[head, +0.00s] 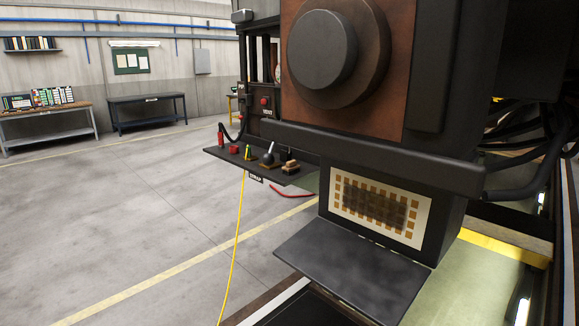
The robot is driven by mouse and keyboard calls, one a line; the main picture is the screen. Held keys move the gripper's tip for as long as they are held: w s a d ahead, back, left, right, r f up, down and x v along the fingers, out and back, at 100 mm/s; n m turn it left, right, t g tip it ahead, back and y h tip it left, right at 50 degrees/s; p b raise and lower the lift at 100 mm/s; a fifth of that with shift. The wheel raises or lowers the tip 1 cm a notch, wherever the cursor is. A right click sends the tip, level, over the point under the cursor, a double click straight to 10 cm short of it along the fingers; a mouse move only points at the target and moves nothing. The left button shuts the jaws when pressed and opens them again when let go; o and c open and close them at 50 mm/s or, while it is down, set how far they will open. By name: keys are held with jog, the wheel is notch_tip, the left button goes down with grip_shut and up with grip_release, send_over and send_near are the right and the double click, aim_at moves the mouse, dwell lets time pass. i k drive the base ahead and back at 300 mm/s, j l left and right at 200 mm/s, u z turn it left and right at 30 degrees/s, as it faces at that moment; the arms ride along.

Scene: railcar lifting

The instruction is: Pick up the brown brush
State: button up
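A small brown block-shaped thing (291,168), which looks like the brown brush, lies near the right end of a narrow dark shelf (221,156). A dark part shows just above and behind it; I cannot tell whether that belongs to it. My gripper is not in view.
Left of it on the shelf stand a grey-handled item (268,156), a yellow-green item (248,153) and red items (233,149). A large dark machine (375,150) fills the right. A yellow cable (236,250) hangs below the shelf. Open floor (130,220) lies left.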

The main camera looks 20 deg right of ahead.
aim_at(291, 168)
jog(key=i+j, duration=0.15)
jog(key=i, duration=1.3)
jog(key=i+l, duration=0.15)
jog(key=i, duration=0.55)
jog(key=i+l+z, duration=0.1)
jog(key=i, duration=0.65)
